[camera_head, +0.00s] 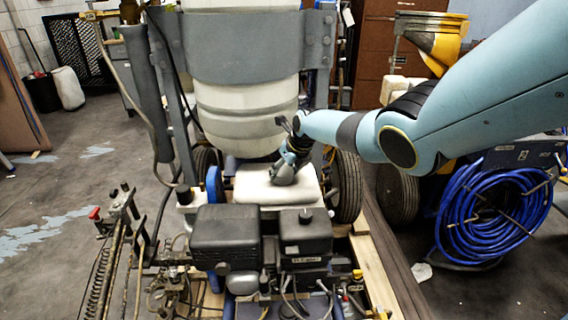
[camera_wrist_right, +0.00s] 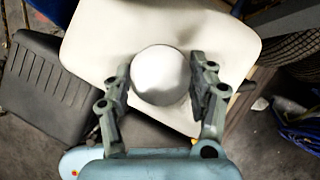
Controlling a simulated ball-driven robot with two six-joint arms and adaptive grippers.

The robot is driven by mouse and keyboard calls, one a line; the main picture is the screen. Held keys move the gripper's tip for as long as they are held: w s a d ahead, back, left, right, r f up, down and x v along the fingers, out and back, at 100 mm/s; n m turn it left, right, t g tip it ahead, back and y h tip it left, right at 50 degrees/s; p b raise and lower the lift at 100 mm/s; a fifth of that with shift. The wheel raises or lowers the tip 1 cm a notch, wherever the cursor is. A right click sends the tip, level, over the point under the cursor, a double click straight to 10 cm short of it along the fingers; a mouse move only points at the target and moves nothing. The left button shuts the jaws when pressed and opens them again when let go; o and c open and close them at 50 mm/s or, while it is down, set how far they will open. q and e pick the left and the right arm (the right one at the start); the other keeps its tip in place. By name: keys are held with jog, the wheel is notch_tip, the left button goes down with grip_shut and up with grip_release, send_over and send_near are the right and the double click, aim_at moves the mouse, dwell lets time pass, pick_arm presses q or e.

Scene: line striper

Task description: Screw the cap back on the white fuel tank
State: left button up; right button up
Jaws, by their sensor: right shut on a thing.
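The white fuel tank (camera_head: 248,186) sits on the line striper behind the black engine parts. My right gripper (camera_head: 284,172) reaches down to the right part of the tank's top. In the right wrist view, the tank (camera_wrist_right: 100,40) lies below my right gripper (camera_wrist_right: 158,88), whose two fingers are shut on the sides of a round white cap (camera_wrist_right: 158,74). The cap shows over the tank's top; whether it touches the neck is hidden. In the head view the cap is hidden by the gripper. My left gripper is not in view.
The black engine housing (camera_head: 225,236) and a smaller black box (camera_head: 305,230) stand in front of the tank. A large white drum (camera_head: 245,110) with a grey band rises behind it. A blue hose coil (camera_head: 490,212) stands at the right. A black wheel (camera_head: 346,188) is beside the tank.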

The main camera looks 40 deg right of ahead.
jog(key=shift+w+d+r, duration=0.1)
jog(key=shift+d+r, duration=0.2)
jog(key=shift+r+m+h+p, duration=0.15)
jog(key=shift+m+h+p, duration=0.15)
jog(key=shift+p, duration=0.1)
jog(key=shift+m, duration=0.3)
jog(key=o, duration=1.2)
jog(key=shift+d+f, duration=0.1)
jog(key=shift+f, duration=0.15)
jog(key=o, duration=0.4)
jog(key=shift+a+f, duration=0.15)
jog(key=shift+a, duration=0.05)
